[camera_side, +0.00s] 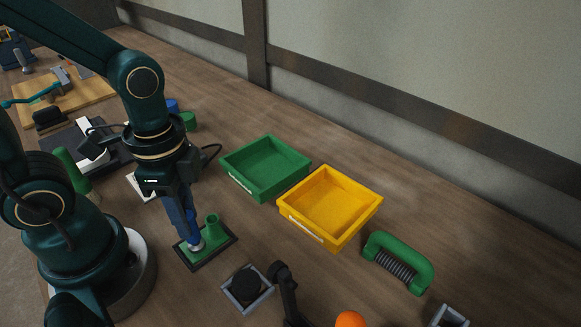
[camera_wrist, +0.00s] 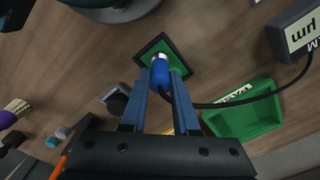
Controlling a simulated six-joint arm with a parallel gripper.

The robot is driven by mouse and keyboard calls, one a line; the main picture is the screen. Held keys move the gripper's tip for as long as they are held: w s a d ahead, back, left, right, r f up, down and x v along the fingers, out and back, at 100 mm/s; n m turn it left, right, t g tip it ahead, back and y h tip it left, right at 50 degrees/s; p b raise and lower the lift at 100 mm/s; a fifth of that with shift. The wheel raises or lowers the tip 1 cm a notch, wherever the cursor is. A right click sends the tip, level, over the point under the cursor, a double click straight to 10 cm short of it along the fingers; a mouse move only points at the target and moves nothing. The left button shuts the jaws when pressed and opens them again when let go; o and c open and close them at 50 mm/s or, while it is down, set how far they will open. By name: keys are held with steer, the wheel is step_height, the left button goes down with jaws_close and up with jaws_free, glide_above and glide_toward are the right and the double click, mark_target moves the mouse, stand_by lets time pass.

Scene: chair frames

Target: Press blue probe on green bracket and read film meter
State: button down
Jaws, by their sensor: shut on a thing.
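My gripper (camera_side: 191,232) is shut on the blue probe (camera_wrist: 160,76) and points down over the green bracket (camera_side: 190,255). The bracket lies on a dark square pad and has an upright round post (camera_side: 213,226) just right of the probe. The probe's silver tip (camera_side: 197,246) is at the bracket's flat plate; I cannot tell for certain whether it touches. In the wrist view, the bracket (camera_wrist: 176,56) shows behind the probe tip. A black cable runs from the probe to the grey film meter (camera_wrist: 296,32), marked µm; no reading can be made out.
A green tray (camera_side: 236,180) and a yellow tray (camera_side: 316,235) stand right of the bracket. A grey square holder with a black knob (camera_side: 246,287) sits in front. A green handle with a spring (camera_side: 397,263) lies at right. Bare wood lies between them.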

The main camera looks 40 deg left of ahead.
steer(key=shift+r, duration=3.5)
